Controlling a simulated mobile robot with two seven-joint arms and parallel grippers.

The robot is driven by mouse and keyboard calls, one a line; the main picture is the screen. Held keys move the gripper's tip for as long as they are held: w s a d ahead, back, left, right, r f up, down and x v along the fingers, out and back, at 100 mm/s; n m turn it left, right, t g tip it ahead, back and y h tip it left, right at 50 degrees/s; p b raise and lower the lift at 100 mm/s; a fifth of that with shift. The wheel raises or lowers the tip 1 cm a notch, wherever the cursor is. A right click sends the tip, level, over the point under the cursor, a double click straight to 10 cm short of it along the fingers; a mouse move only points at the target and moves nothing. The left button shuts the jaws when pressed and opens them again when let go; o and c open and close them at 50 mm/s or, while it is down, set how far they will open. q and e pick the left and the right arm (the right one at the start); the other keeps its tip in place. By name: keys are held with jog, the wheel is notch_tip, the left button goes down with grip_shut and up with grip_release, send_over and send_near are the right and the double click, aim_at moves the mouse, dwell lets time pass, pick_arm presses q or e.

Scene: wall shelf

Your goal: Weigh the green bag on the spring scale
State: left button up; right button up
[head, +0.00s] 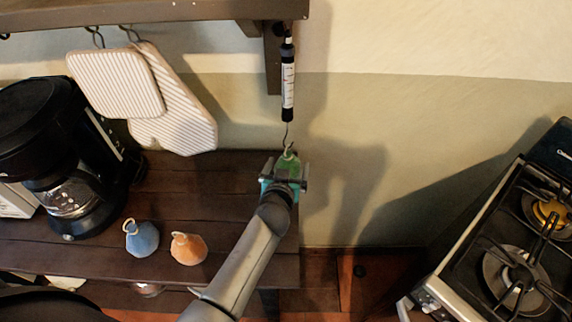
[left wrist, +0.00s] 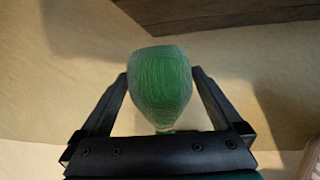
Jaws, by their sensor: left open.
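The spring scale (head: 288,80) hangs upright from the wall shelf, its hook at the lower end. The green bag (head: 288,164) is just below, with its top at the hook, and it appears to hang from it. The gripper partly hides the bag in the head view. My right gripper is out of view.
A blue bag (head: 141,239) and an orange bag (head: 188,249) stand on the dark wooden counter (head: 200,190). A coffee maker (head: 60,150) is at left. Striped potholders (head: 115,85) hang from the wall shelf (head: 180,12). A gas stove (head: 500,250) is at right.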

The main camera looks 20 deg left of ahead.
pick_arm(q)
jog(key=shift+c, duration=0.2)
jog(key=shift+c, duration=0.7)
jog(key=c, duration=1.4)
jog(key=shift+w+d+r+p, duration=0.1)
jog(key=shift+d+r+p, duration=0.05)
jog(key=shift+r+p, duration=0.15)
jog(key=shift+w+d+r+p, duration=0.1)
jog(key=shift+r+p, duration=0.05)
jog(key=shift+r, duration=0.25)
jog(key=shift+r, duration=0.1)
jog(key=shift+r+p, duration=0.45)
jog(key=shift+d, duration=0.1)
